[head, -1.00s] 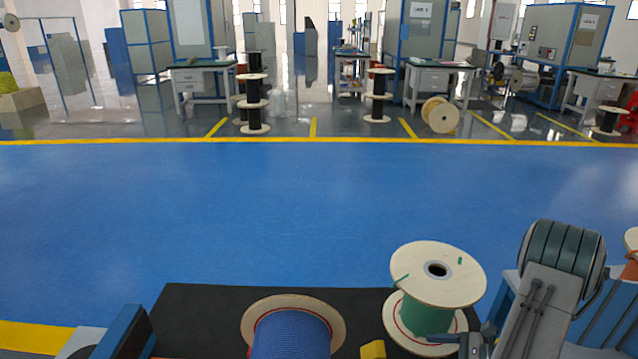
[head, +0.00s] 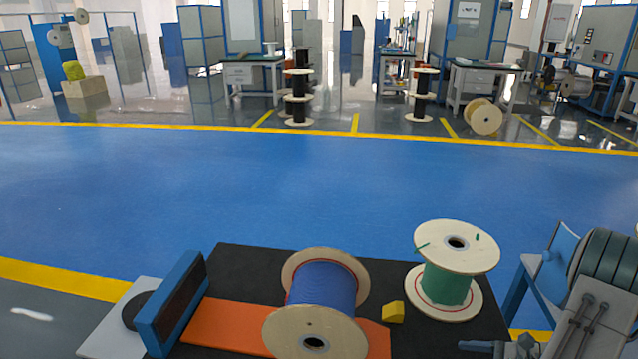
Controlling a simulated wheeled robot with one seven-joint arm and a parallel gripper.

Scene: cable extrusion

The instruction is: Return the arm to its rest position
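My arm shows at the lower right of the head view, with a dark ribbed joint and a grey link. My gripper (head: 500,347) is at the bottom edge, partly cut off by the frame. A grey finger points left, and I cannot tell whether the gripper is open or shut. Nothing is seen in it. A wooden spool of green cable (head: 447,284) stands upright just above and left of it, apart from it. A wooden spool of blue cable (head: 322,285) lies on its side further left.
The spools are on a black platform (head: 240,265) with an orange strip (head: 222,327). A yellow block (head: 393,312) sits between the spools. A blue upright panel (head: 176,305) stands at the left. A blue frame (head: 536,280) is by my arm. The blue floor (head: 250,190) beyond is clear.

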